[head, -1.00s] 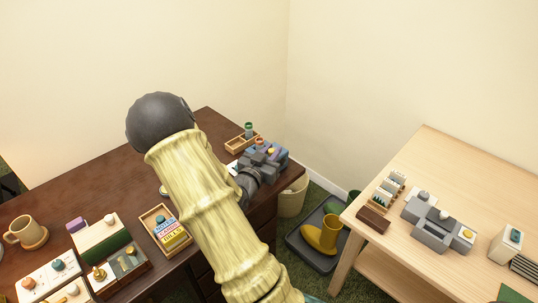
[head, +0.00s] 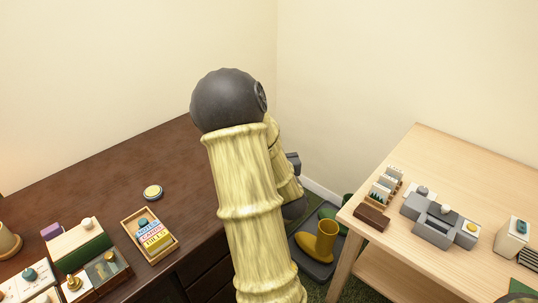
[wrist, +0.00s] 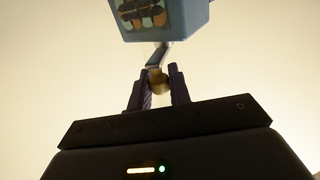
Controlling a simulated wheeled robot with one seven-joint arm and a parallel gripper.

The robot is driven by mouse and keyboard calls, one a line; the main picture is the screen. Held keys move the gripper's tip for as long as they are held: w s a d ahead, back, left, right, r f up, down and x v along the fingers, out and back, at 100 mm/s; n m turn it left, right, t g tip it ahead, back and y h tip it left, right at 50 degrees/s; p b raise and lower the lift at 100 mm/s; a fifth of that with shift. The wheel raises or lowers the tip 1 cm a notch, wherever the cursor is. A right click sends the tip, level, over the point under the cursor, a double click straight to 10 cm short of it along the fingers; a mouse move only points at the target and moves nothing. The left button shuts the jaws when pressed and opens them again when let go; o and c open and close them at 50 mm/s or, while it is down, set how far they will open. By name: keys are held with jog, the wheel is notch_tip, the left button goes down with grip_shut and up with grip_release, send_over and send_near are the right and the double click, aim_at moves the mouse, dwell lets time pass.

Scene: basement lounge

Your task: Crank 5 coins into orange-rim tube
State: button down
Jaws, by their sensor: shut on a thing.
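In the wrist view, my gripper (wrist: 159,88) is shut on a small brass crank knob (wrist: 157,78). The knob sits at the end of a thin grey crank arm (wrist: 158,56). Above it hangs the pale blue-grey body of the coin device (wrist: 165,28), with a dark window showing several round orange, white and grey shapes. In the head view, my arm covers the device and my fingers. The orange-rim tube cannot be made out in either current view.
A dark brown desk (head: 120,178) holds a yellow-topped disc (head: 153,192), a wooden tray (head: 129,224) of labelled blocks and a green-topped box (head: 75,250). A pale wood table (head: 460,180) with a grey device (head: 438,218) stands right.

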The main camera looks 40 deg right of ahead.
jog(key=d+n+g+y+p, duration=0.1)
jog(key=n+y, duration=0.4)
jog(key=y, duration=0.2)
jog(key=w+d+n+g+y+p, duration=0.1)
jog(key=d+n+y+p, duration=0.1)
jog(key=n+y, duration=0.3)
jog(key=w+d+n+y+p, duration=0.1)
jog(key=n+y, duration=0.4)
jog(key=y, duration=0.5)
jog(key=shift+w+d+r+g+p, duration=0.1)
jog(key=shift+d+r+g+p, duration=0.25)
jog(key=shift+d, duration=0.2)
jog(key=n+g+y+p, duration=0.1)
jog(key=g+p, duration=0.1)
jog(key=w+n+g+y+p, duration=0.1)
jog(key=n+g+p, duration=0.1)
jog(key=n+g+y+p, duration=0.2)
jog(key=shift+w+d+f+g, duration=0.15)
jog(key=shift+w+d+g, duration=0.1)
jog(key=shift+w, duration=0.15)
jog(key=shift+w+f+n+g+p, duration=0.1)
jog(key=shift+f+n+g+p, duration=0.05)
jog(key=shift+n+g+p, duration=0.3)
jog(key=c, duration=1.3)
grip_release()
jog(key=shift+c, duration=0.2)
